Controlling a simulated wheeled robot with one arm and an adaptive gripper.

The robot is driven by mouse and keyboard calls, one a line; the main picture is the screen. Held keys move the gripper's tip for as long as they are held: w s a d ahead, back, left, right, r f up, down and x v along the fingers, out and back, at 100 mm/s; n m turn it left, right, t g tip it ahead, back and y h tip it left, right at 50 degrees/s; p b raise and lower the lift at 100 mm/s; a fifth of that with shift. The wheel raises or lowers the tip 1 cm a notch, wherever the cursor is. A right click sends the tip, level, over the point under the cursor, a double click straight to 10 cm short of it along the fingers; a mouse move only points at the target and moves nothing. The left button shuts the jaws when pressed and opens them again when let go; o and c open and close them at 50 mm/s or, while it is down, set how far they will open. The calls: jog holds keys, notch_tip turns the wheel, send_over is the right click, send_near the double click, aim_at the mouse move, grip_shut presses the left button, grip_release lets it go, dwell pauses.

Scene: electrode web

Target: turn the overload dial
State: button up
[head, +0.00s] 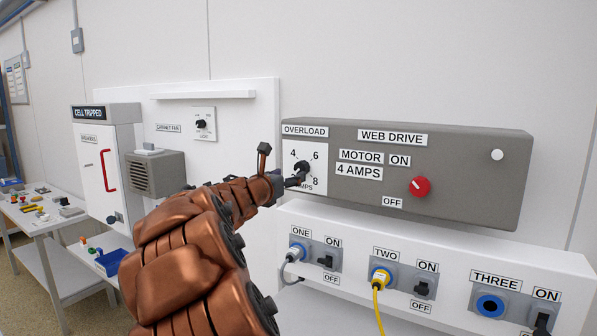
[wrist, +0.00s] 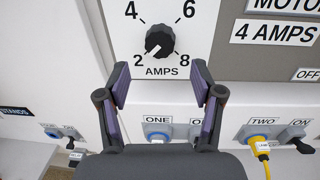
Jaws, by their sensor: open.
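The overload dial (wrist: 160,42) is a black ridged knob on a white plate (wrist: 203,55) marked 2, 4, 6, 8 and AMPS. Its white pointer line aims at the lower left, toward the 2. In the head view the dial (head: 303,167) is partly covered by my gripper (head: 294,181), and the 2 is hidden. In the wrist view my gripper (wrist: 160,85) is open, its two fingers spread apart below the dial, left and right of it. Nothing is between the fingers. I cannot tell how far the fingertips are from the plate.
The grey web drive box (head: 465,160) carries a red knob (head: 420,187) right of the dial. A white ledge (head: 440,255) below holds several sockets and switches, with a yellow cable (head: 378,300) plugged into TWO. A grey fan box (head: 155,174) and the breaker cabinet (head: 108,150) are left.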

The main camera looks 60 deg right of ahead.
aim_at(300, 171)
jog(key=shift+w+d+p, duration=0.15)
jog(key=shift+d+p, duration=0.15)
jog(key=shift+d, duration=1.25)
jog(key=shift+w+d+p, duration=0.15)
jog(key=shift+d+p, duration=0.1)
jog(key=shift+d, duration=1.25)
jog(key=shift+c, duration=0.3)
jog(key=c, duration=1.1)
jog(key=shift+f+b, duration=0.1)
jog(key=shift+b, duration=0.25)
